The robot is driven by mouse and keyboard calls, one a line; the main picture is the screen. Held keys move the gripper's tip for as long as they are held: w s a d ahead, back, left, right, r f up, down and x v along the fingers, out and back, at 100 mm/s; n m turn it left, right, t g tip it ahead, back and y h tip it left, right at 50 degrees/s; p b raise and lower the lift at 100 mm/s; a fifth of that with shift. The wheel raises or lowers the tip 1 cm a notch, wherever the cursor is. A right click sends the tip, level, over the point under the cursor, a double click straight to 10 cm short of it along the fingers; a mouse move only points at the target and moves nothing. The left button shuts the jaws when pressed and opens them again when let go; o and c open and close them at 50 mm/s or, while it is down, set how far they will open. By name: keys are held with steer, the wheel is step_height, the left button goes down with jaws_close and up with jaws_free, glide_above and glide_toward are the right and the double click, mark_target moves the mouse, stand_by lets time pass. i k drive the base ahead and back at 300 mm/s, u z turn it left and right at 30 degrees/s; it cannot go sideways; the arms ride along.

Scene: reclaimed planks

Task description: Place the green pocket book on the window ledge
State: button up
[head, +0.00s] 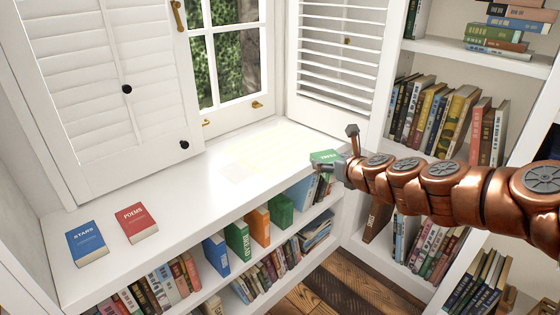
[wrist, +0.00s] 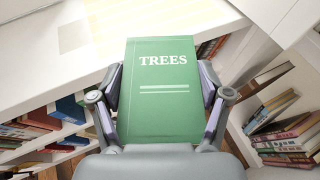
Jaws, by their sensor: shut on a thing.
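The green pocket book (head: 324,156), titled TREES, is in my gripper (head: 338,167) at the right end of the window ledge. In the wrist view the green book (wrist: 158,105) lies cover toward the camera, with a grey finger of my gripper (wrist: 160,90) against each side. The white window ledge (head: 195,200) runs below the window; it also shows at the upper left of the wrist view (wrist: 40,60). The book appears near the ledge's front edge; whether it touches the ledge I cannot tell.
A blue book (head: 87,243) and a red book (head: 136,222) lie on the ledge's left part. The middle of the ledge is bare and brightly lit. Shelves of books stand below the ledge and in the bookcase (head: 455,47) at right. An open shutter (head: 340,60) borders the ledge's far end.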

mark_target(175, 198)
steer(key=z, duration=1.2)
steer(key=k, duration=1.9)
steer(key=u, duration=1.9)
steer(key=i, duration=1.5)
